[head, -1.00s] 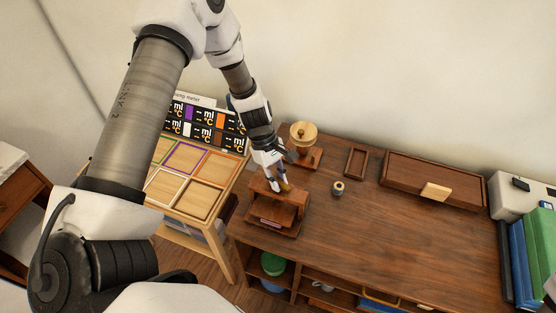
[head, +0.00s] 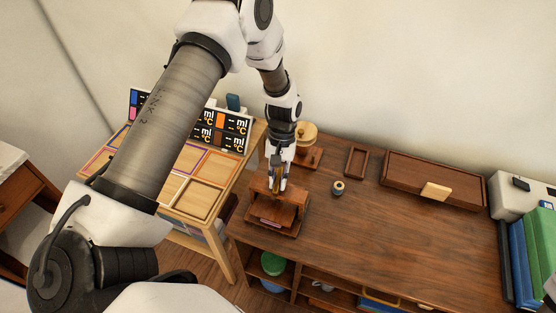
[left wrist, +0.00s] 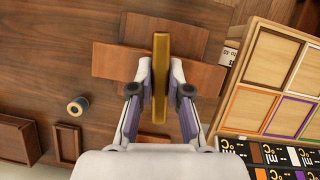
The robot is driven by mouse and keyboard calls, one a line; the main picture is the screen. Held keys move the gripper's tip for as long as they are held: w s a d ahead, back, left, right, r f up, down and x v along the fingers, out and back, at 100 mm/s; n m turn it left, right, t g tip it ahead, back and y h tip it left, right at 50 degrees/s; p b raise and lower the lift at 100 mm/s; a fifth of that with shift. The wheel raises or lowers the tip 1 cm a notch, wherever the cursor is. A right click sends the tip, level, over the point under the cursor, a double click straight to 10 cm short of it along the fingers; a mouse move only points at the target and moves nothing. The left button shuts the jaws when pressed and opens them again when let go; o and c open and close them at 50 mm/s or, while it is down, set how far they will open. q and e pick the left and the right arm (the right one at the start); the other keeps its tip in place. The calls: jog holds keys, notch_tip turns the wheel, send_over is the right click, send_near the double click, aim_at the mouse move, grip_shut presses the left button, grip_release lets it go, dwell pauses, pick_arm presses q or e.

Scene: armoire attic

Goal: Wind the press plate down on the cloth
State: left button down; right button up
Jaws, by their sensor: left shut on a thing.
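The wooden press (head: 289,228) stands at the left end of the brown desk. Its crossbeam also shows in the left wrist view (left wrist: 196,78). A brass handle bar (left wrist: 161,50) sits above the crossbeam. My left gripper (head: 276,186) points down over the press. In the left wrist view its two fingers (left wrist: 161,88) are shut on the brass bar, one on each side. A small pinkish strip (head: 270,223) shows low in the press and may be the cloth. The press plate is hard to make out under the beam. My right gripper is not in view.
Behind the press is a wooden stand with a round pale top (head: 306,133). A small spool (head: 338,187), an open tray (head: 356,162) and a long box (head: 432,180) lie to the right. A table with framed squares (head: 206,200) is left. The desk's middle is clear.

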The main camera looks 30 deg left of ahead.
pick_arm(q)
jog(key=m+y, duration=0.2)
jog(key=m, duration=0.3)
jog(key=shift+m, duration=0.3)
jog(key=m+y, duration=0.2)
jog(key=m, duration=0.4)
jog(key=shift+t, duration=0.3)
jog(key=c, duration=1.1)
grip_release()
jog(key=shift+y, duration=0.3)
jog(key=v, duration=1.2)
jog(key=shift+a, duration=0.1)
